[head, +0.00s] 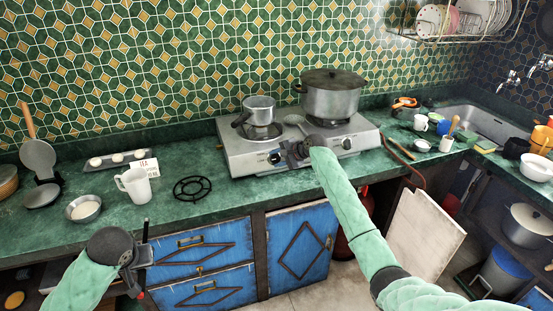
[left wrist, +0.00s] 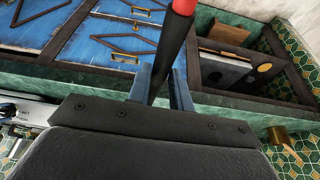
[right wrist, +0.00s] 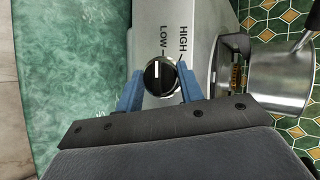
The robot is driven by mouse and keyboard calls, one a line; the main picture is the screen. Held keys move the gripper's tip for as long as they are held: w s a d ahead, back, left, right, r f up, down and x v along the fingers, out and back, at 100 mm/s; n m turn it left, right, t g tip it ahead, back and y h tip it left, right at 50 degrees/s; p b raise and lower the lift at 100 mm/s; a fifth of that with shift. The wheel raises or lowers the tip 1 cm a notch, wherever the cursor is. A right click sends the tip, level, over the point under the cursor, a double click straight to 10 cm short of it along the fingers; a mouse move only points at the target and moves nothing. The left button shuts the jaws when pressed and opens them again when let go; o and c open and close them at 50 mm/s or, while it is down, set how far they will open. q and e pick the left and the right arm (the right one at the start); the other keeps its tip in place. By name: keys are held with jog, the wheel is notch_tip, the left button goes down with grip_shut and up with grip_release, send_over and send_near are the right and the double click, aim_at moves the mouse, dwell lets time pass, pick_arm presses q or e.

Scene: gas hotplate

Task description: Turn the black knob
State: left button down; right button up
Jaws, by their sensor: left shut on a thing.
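The black knob (right wrist: 160,76) is on the metal front of the gas hotplate (head: 232,160), beside the words LOW and HIGH. Its white mark stands upright in the right wrist view. My right gripper (right wrist: 160,80) is open, with its blue fingers on either side of the knob and no clear grip on it. In the head view, my right gripper (head: 286,154) is at the hotplate's left front and partly hides this knob. My left gripper (head: 143,256) is shut on a black stick with a red end (left wrist: 182,8), low in front of the counter.
A small saucepan (head: 258,110) and a large lidded pot (head: 331,97) stand on the hotplate. A second knob (head: 346,144) is on its right front. A white mug (head: 135,185) and a black burner grate (head: 192,188) are on the counter to the left.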

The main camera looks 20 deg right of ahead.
jog(key=o, duration=0.4)
jog(key=shift+a, duration=0.1)
jog(key=shift+o, duration=0.2)
pick_arm(q)
notch_tip(320, 180, down, 3)
jog(key=b, duration=0.3)
pick_arm(e)
jog(key=v, duration=1.2)
